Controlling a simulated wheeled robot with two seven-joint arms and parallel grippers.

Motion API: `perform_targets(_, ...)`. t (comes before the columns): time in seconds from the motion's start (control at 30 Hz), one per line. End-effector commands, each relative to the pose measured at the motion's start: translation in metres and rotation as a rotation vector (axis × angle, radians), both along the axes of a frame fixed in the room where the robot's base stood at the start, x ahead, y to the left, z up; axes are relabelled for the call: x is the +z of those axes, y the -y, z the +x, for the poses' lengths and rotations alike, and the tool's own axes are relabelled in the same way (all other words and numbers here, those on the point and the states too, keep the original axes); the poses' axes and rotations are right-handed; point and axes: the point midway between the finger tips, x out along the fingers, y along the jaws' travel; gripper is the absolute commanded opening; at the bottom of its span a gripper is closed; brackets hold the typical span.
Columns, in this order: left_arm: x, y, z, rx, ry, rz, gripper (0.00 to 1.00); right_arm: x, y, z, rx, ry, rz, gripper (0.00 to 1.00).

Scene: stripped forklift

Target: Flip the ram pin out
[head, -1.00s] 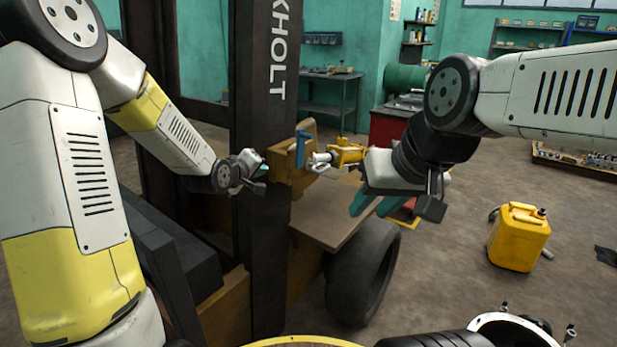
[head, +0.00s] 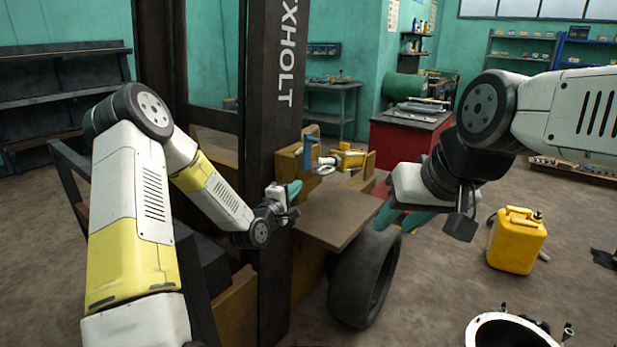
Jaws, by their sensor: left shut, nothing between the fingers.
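The yellow ram (head: 350,160) lies roughly level on the forklift's brown frame, with a silver eye end (head: 326,165) at its left. An upright blue part (head: 311,152) stands at the bracket beside that eye; it may be the ram pin, but I cannot tell surely. My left gripper (head: 294,190) is shut and empty, in front of the mast, below and left of the blue part and apart from it. My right gripper (head: 400,219), with teal fingers, looks open and empty, below and right of the ram. Its wrist is beside the ram's right end.
The black mast (head: 275,120) stands left of the ram. A flat brown plate (head: 340,215) lies below it, above a black wheel (head: 365,278). A yellow jerrycan (head: 516,240) stands on the floor at right. A red cabinet (head: 405,135) stands behind.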

Motion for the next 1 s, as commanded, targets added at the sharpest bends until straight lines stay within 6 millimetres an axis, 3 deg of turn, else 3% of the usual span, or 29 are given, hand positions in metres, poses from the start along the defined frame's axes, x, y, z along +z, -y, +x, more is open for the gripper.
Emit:
perform_targets(0.17, 0.000, 0.006, 0.014, 0.000, 0.001, 0.002, 0.00, 0.000, 0.000, 0.000, 0.000, 0.000, 0.000, 0.36)
perform_targets(0.6, 0.001, 0.036, 0.081, -0.001, 0.000, 0.003, 0.00, 0.000, 0.000, 0.000, 0.000, 0.000, 0.000, 0.36)
perform_targets(1.0, 0.001, 0.040, 0.091, 0.000, -0.002, 0.003, 0.00, 0.000, 0.000, 0.000, 0.000, 0.000, 0.000, 0.36)
